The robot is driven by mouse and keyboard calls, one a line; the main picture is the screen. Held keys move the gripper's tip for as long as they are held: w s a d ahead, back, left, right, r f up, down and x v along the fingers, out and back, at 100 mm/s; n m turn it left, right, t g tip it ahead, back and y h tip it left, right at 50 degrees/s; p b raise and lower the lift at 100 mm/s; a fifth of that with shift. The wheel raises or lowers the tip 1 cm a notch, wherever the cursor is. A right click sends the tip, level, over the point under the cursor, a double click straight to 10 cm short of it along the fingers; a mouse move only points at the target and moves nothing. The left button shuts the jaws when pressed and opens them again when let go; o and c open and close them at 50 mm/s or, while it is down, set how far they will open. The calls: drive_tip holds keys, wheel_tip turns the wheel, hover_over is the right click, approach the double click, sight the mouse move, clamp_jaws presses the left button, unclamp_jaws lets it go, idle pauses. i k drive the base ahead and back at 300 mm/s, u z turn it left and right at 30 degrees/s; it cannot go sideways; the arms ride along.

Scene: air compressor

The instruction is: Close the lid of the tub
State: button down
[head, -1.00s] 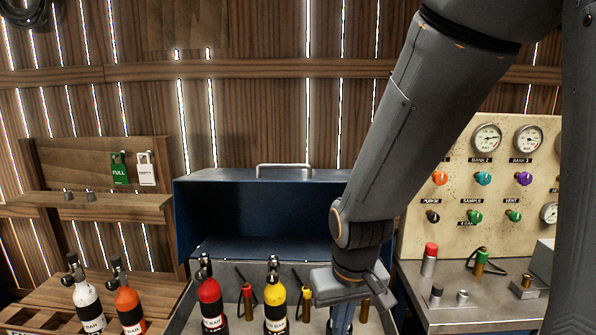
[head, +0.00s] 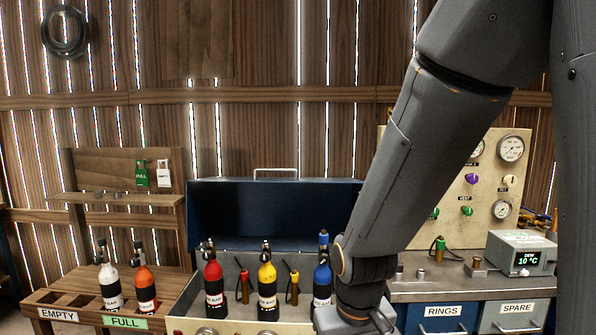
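The tub (head: 187,300) stands low in the middle of the head view with its blue lid (head: 270,212) raised upright at the back. A metal handle (head: 276,171) sits on the lid's top edge. Inside the tub stand a red bottle (head: 212,285), a yellow bottle (head: 267,282) and a blue bottle (head: 322,282). My gripper (head: 362,325) is at the bottom edge, just right of the blue bottle and over the tub's right end. Its fingers are cut off or hidden, so its opening and any contact cannot be told.
A wooden rack (head: 90,290) at left holds a white bottle (head: 110,288) and an orange bottle (head: 145,290). A metal bench (head: 450,280) with drawers stands at right, bearing a dew meter (head: 521,255). A gauge panel (head: 470,195) stands behind it. My arm hides part of this.

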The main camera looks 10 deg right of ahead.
sight(241, 214)
drive_tip(key=z, duration=0.25)
drive_tip(key=k, duration=0.2)
drive_tip(key=u, duration=0.85)
drive_tip(key=i, duration=1.4)
drive_tip(key=z, duration=0.55)
